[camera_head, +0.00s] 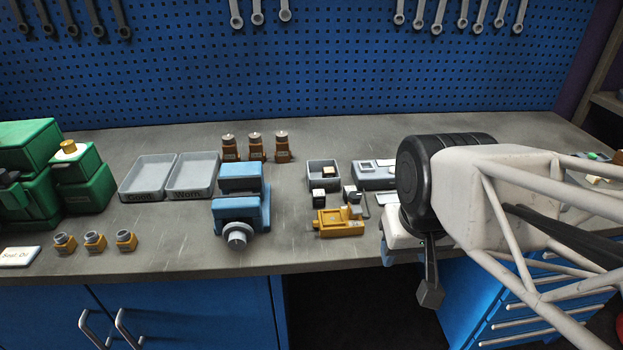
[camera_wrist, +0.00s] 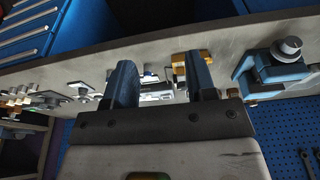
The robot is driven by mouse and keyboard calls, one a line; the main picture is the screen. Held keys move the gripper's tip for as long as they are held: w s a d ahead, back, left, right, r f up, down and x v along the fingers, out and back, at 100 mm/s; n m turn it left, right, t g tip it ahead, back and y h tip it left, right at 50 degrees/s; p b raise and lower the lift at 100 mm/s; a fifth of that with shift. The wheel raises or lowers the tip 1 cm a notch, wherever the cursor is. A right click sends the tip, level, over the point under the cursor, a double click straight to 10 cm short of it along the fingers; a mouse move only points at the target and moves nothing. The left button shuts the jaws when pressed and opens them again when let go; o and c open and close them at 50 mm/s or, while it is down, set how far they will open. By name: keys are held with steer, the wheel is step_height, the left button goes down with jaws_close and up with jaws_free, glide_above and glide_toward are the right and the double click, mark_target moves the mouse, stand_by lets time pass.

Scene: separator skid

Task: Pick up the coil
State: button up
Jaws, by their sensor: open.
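Two small dark blocks with pale faces, a left one (camera_head: 318,197) and a right one (camera_head: 350,193), stand on the bench behind a yellow valve body (camera_head: 338,224). Either could be the coil; I cannot tell which. My gripper (camera_wrist: 160,82) is open in the wrist view, its two dark fingers apart with nothing gripped. Pale parts on the bench show beyond and between the fingers, too small to name. The yellow body (camera_wrist: 180,72) is partly hidden by the right finger. In the head view my arm's wrist is right of these parts and hides part of the bench.
A blue vise (camera_head: 240,200) stands left of the yellow body. A grey open box (camera_head: 322,168) and a grey device (camera_head: 375,177) are behind it. Two grey trays (camera_head: 148,193), brown bottles (camera_head: 255,150) and green machinery (camera_head: 80,180) stand farther left. The bench's front strip is partly clear.

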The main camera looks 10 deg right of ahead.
steer(key=w+a+m+g, duration=0.1)
steer(key=w+a+m, duration=0.2)
steer(key=w+m, duration=0.95)
steer(key=m+g, duration=0.2)
steer(key=m, duration=0.3)
glide_above(319, 193)
steer(key=s, duration=0.1)
steer(key=f, duration=0.8)
steer(key=shift+d+f, duration=0.25)
steer(key=shift+d, duration=0.05)
steer(key=shift+w+a+f, duration=0.2)
steer(key=shift+w+f, duration=0.1)
steer(key=shift+w, duration=0.1)
steer(key=shift+f, duration=1.3)
steer(key=shift+w+a+f, duration=0.1)
steer(key=shift+w+f, duration=0.05)
steer(key=shift+f, duration=2.45)
